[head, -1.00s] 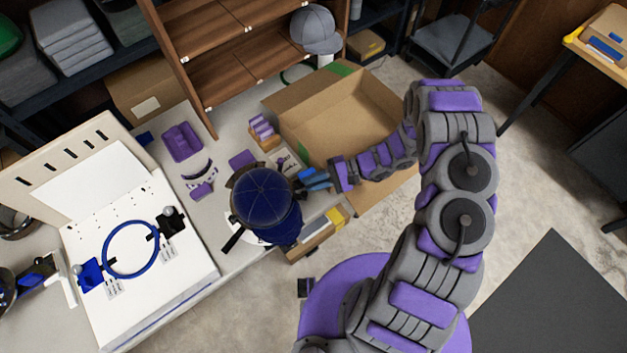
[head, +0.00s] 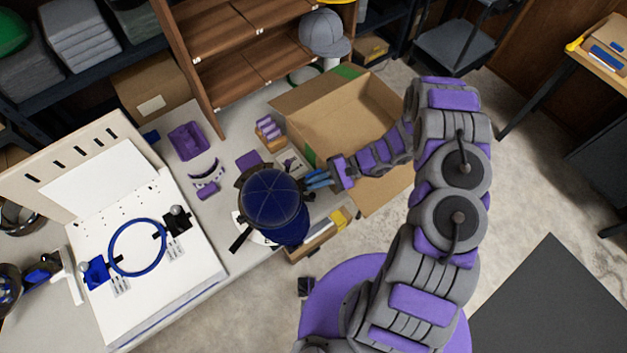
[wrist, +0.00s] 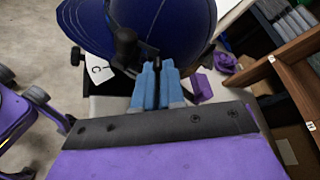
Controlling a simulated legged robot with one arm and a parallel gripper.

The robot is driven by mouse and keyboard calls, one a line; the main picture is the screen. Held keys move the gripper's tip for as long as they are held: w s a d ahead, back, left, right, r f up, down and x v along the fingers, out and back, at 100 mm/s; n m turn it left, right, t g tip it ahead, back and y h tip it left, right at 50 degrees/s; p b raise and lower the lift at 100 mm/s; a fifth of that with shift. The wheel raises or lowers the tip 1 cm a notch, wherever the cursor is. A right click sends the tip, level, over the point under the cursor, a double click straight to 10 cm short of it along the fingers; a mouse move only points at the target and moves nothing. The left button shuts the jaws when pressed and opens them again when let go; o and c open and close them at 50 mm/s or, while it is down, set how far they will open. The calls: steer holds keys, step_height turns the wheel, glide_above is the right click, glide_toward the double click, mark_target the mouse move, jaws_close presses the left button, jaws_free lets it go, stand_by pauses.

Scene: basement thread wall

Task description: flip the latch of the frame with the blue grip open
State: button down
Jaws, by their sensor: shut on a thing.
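A navy cap (head: 272,197) sits on a stand, with a dark frame band (head: 243,183) around it. The cap fills the top of the wrist view (wrist: 160,22). My gripper (head: 312,181) is at the cap's right side; its blue fingers (wrist: 155,68) are nearly together, shut on a small dark latch part (wrist: 153,52) at the cap's edge. The fingers hide most of that part. A black knobbed lever (wrist: 127,44) stands just left of the fingertips. A blue hoop (head: 138,247) with a blue grip block (head: 96,272) lies on the white board at left, apart from my gripper.
An open cardboard box (head: 335,115) stands behind my forearm. A wooden shelf (head: 235,70) with a grey cap (head: 324,33) rises behind the table. Purple pieces (head: 188,141) lie on the tabletop left of the navy cap. Open floor lies at right.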

steer(key=w+m+p, duration=0.1)
steer(key=r+m+g+h+p, duration=0.1)
steer(key=m+p, duration=0.1)
steer(key=shift+w+a+r+g, duration=0.15)
steer(key=shift+w+a+g, duration=0.15)
steer(key=shift+w, duration=0.1)
steer(key=shift+w+a+m+g+h+p, duration=0.3)
steer(key=shift+w+m+g+h+p, duration=0.4)
steer(key=shift+m, duration=0.5)
steer(key=w+m+g, duration=0.1)
steer(key=a+m+g, duration=0.1)
steer(key=m, duration=0.1)
steer(key=shift+w+f+m+g+h+b, duration=0.3)
steer(key=shift+w+f+g+h, duration=0.05)
steer(key=shift+f+g+h, duration=0.05)
steer(key=c, duration=1.5)
jaws_free()
steer(key=shift+a, duration=0.1)
